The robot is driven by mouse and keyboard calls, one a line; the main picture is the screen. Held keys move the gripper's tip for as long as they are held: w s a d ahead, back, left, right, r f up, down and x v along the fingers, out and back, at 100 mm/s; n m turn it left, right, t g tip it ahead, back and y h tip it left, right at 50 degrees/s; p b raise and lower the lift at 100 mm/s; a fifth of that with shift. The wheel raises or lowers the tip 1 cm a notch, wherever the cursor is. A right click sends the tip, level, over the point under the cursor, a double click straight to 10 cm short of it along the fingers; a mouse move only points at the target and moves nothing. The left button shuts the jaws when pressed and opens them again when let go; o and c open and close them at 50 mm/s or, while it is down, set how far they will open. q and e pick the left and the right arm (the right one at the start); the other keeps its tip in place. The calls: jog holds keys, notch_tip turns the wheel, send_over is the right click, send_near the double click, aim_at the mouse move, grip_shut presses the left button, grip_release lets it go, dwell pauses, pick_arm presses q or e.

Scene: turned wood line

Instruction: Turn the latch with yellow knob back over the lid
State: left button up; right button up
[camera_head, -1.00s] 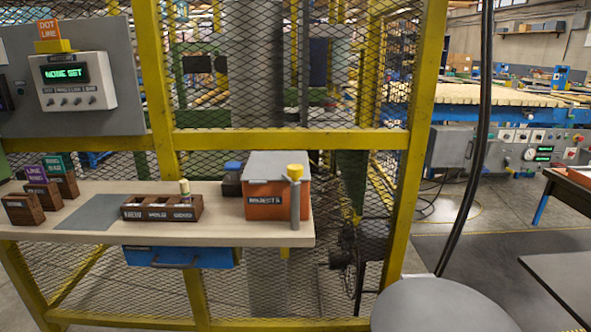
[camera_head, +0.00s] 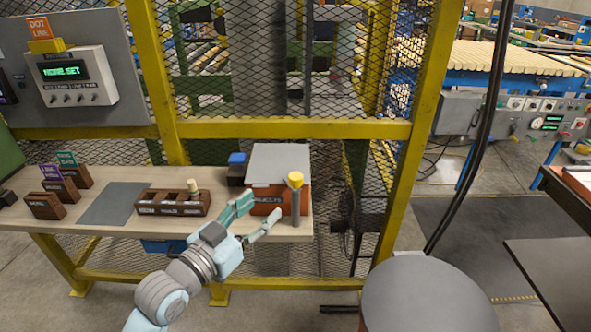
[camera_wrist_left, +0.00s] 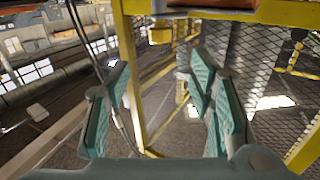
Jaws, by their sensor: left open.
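The reject box is an orange box (camera_head: 262,208) with a flat grey lid (camera_head: 281,163), at the right end of the bench. The yellow knob (camera_head: 295,180) tops a grey upright piece (camera_head: 299,212) at the box's front right corner. I cannot tell how the latch bar lies against the lid. My left gripper (camera_head: 258,215) is open and empty, low in front of the box, its fingers pointing toward it and left of the knob. Its spread teal fingers also show in the left wrist view (camera_wrist_left: 160,100), with nothing held between them. My right gripper is out of view.
A dark wooden tray (camera_head: 172,209) with compartments holds a small pale turned piece (camera_head: 193,187), left of the box. A blue-topped dark item (camera_head: 237,168) stands behind. Yellow mesh fencing (camera_head: 290,129) rises behind the bench. A grey mat (camera_head: 112,203) lies clear at left.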

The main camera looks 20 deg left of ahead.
aim_at(295, 176)
pick_arm(q)
jog(key=x, duration=0.4)
jog(key=b+x, duration=0.1)
jog(key=x, duration=0.7)
jog(key=shift+w+d+f, duration=0.1)
jog(key=shift+w+f, duration=0.15)
jog(key=shift+f, duration=0.05)
jog(key=shift+w+d+r, duration=0.1)
jog(key=shift+w, duration=0.45)
grip_shut()
jog(key=shift+m+h+b, duration=0.3)
jog(key=shift+h+b, duration=0.2)
jog(key=shift+b, duration=0.55)
jog(key=m+g+h+b, duration=0.2)
jog(key=b, duration=0.2)
jog(key=m+g+h+b, duration=0.1)
jog(key=m+h+b, duration=0.1)
jog(key=h+b, duration=0.1)
jog(key=shift+f+g+b, duration=0.25)
jog(key=shift+g+b, duration=0.15)
jog(key=shift+b, duration=0.5)
jog(key=shift+r+m+g+h+b, duration=0.2)
jog(key=shift+m+g+h+b, duration=0.5)
jog(key=shift+g+h+b, duration=0.25)
grip_release()
